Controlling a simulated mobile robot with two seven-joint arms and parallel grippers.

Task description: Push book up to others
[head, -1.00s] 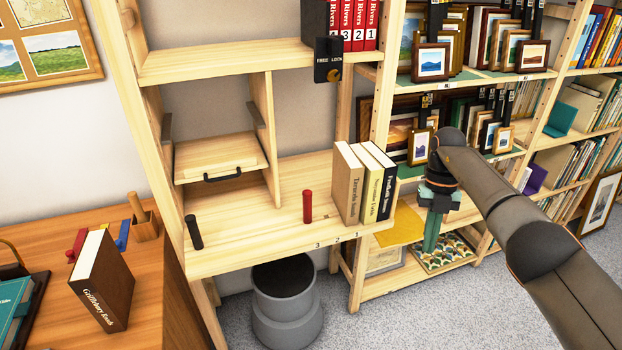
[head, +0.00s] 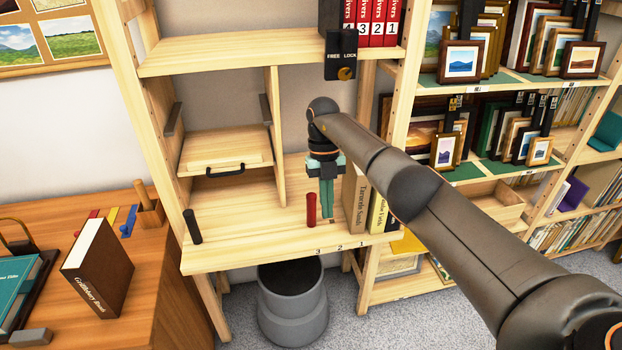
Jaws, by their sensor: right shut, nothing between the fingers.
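Upright books stand in a row at the right end of the wooden shelf board. My left gripper does not show.
A black peg (head: 192,226) stands near the shelf board's (head: 245,235) left front; the board between the pegs is bare. A drawer unit (head: 225,155) is behind. Framed prints (head: 461,62) fill the racks at right.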

